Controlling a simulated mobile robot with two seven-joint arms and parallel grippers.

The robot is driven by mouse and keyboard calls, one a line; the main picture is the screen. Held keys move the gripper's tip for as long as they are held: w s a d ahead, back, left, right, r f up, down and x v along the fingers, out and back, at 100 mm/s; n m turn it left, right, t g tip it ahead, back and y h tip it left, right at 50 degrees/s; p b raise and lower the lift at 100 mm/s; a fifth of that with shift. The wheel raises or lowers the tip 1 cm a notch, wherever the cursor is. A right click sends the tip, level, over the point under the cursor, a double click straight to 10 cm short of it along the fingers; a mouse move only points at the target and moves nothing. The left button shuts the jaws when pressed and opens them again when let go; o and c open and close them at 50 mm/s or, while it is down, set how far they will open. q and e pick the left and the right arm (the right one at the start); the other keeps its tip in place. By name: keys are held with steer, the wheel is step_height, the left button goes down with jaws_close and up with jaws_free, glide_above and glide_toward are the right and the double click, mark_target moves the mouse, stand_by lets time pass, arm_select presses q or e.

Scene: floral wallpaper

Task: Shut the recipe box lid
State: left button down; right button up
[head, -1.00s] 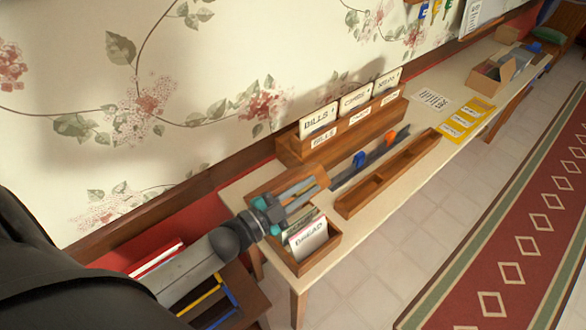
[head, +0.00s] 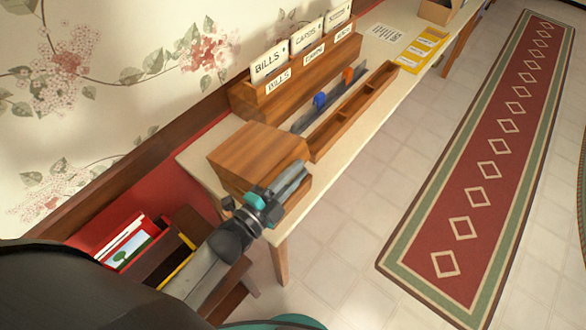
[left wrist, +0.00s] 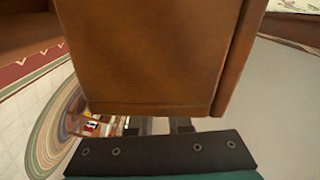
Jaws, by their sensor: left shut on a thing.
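The wooden recipe box (head: 228,178) stands on the near end of the long cream table. Its lid (head: 255,148) lies over the top and hides the cards inside; whether it sits fully flush I cannot tell. My left gripper (head: 295,176) is at the box's near right side, shut on the lid. My arm covers part of the box front, and the exact grip is hidden. In the left wrist view a brown wooden panel of the box (left wrist: 150,55) fills the upper middle, just beyond the dark gripper body. My right gripper is not in view.
Behind the box stands a wooden sorter (head: 300,75) with labelled cards. An open divided tray (head: 365,105) lies beside it, with blue and orange clips (head: 320,99) nearby. A yellow sheet (head: 422,48) lies farther along.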

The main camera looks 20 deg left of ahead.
arm_select(q)
steer(key=shift+f, duration=0.1)
steer(key=c, duration=0.9)
jaws_free()
steer(key=shift+s, duration=0.1)
steer(key=b+v, duration=0.1)
steer(key=v, duration=1.4)
step_height(320, 180, down, 19)
steer(key=s+a+n+g+y+b, duration=0.1)
steer(key=a+n+g+y+b, duration=0.25)
steer(key=n, duration=0.25)
steer(key=s+f+n+g+y+b, duration=0.1)
steer(key=s+f+n+g+b, duration=0.1)
steer(key=s+f, duration=0.4)
steer(key=s+d+f+n+g+y+b, duration=0.1)
steer(key=s+f+n+g, duration=0.3)
steer(key=f, duration=0.8)
steer(key=s+f+n+g+y+b, duration=0.1)
steer(key=s+f+n+g+b, duration=0.1)
steer(key=s+f+g, duration=0.4)
steer(key=shift+s+d+f+n+y+b, duration=0.1)
steer(key=shift+s+f+n+y+b, duration=0.15)
steer(key=shift+s+f, duration=0.55)
steer(key=shift+s+d+f+n+b, duration=0.15)
steer(key=shift+s+f+b, duration=0.2)
steer(key=shift+s+f, duration=0.5)
